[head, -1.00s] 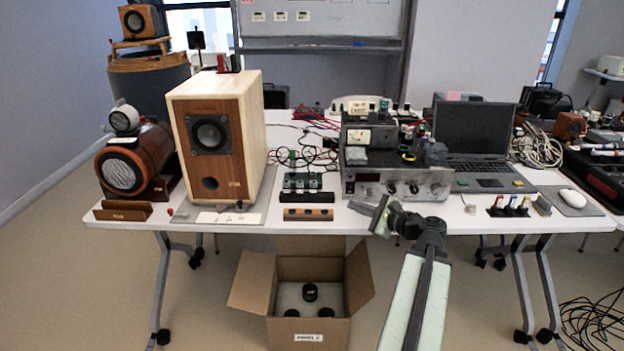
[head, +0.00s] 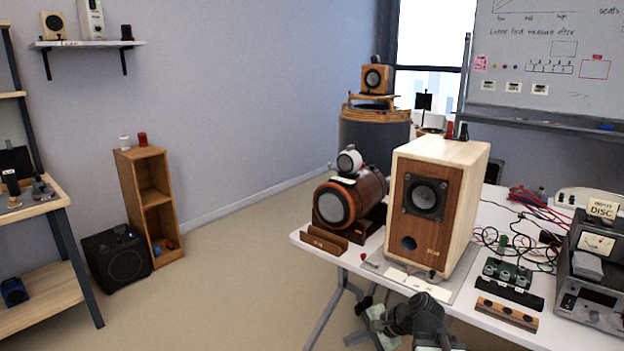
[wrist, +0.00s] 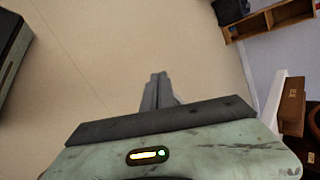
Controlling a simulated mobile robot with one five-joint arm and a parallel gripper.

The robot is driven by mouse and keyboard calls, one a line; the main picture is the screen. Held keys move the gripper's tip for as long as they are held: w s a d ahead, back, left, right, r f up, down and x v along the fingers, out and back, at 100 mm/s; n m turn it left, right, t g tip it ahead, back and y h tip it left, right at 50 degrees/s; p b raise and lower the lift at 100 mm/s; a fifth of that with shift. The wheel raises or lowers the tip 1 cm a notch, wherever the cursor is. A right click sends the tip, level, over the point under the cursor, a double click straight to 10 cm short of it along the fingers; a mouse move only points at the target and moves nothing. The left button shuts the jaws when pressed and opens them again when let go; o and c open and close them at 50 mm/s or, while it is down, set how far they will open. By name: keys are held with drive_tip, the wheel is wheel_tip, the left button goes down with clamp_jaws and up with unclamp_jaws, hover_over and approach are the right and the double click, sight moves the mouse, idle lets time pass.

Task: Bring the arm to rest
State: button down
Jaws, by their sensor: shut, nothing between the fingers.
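My gripper (wrist: 158,92) shows in the wrist view with its two grey fingers closed together and nothing between them. Bare beige floor lies beyond the fingertips. In the head view my gripper (head: 367,309) and part of my arm (head: 418,318) are at the bottom edge, in front of the white table (head: 462,309) near its front edge. The rest of the arm is cut off by the frame.
A wooden speaker (head: 447,205) and a round brown speaker (head: 349,202) stand on the table. A small wooden shelf (head: 148,206) and a black speaker (head: 117,262) stand by the wall. The floor (head: 240,270) between is clear.

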drive_tip(key=s+a+f+n+g+h, duration=0.3)
drive_tip(key=s+f+n, duration=0.1)
drive_tip(key=n, duration=0.1)
drive_tip(key=s+d+f+n+g+h, duration=0.1)
drive_tip(key=d+n+h, duration=0.1)
drive_tip(key=d, duration=0.2)
drive_tip(key=s+d+f+n+h, duration=0.2)
drive_tip(key=d+h, duration=0.1)
drive_tip(key=d, duration=0.1)
wheel_tip(320, 180, up, 26)
drive_tip(key=n+p, duration=0.1)
drive_tip(key=p, duration=2.4)
drive_tip(key=shift+s+d+p, duration=0.15)
drive_tip(key=shift+p, duration=0.25)
